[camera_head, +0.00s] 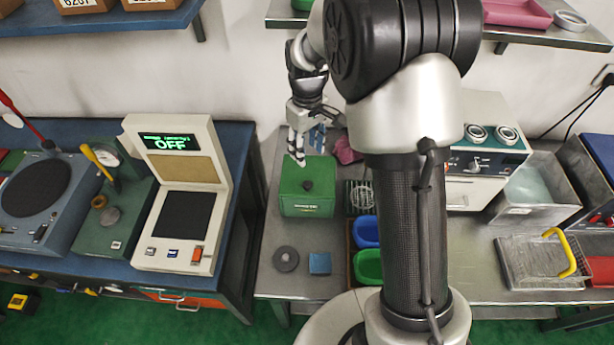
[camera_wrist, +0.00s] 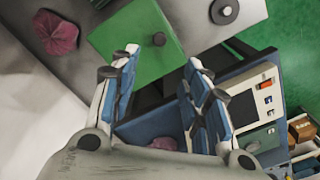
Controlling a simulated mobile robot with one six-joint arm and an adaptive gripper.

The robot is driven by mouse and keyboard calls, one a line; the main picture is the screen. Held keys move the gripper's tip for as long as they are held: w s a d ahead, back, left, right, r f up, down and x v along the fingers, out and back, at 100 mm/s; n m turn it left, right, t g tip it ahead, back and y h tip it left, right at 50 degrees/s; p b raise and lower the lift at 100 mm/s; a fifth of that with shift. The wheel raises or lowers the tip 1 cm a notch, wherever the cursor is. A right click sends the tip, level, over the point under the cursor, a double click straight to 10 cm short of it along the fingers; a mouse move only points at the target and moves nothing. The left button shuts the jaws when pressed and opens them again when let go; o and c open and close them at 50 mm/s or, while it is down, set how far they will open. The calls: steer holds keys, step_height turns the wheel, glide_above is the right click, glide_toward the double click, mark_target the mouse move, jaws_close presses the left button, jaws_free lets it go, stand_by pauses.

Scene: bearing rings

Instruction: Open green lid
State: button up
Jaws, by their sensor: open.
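The green box (camera_head: 306,207) stands on the steel bench, with its green lid (camera_head: 293,173) closed on top. A dark round knob (camera_head: 308,185) sits on the lid. My gripper (camera_head: 298,158) is open and empty, over the back edge of the box, apart from the knob. In the wrist view the lid (camera_wrist: 128,28) is ahead of the open fingers (camera_wrist: 163,62), and its knob (camera_wrist: 159,39) shows just beyond their tips. My own arm covers part of the bench to the right of the box in the head view.
A pink cloth (camera_head: 347,150) lies behind the box to the right. A grey ring (camera_head: 286,259) and a blue block (camera_head: 320,263) lie in front. Blue (camera_head: 366,232) and green (camera_head: 368,266) bins stand to the right. A cream tester (camera_head: 180,195) is at left, beyond a gap.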

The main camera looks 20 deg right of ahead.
mark_target(307, 184)
step_height(307, 184, down, 15)
steer(key=b, duration=0.2)
steer(key=shift+r+b, duration=0.2)
steer(key=shift+b, duration=0.15)
steer(key=shift+c, duration=0.5)
jaws_close()
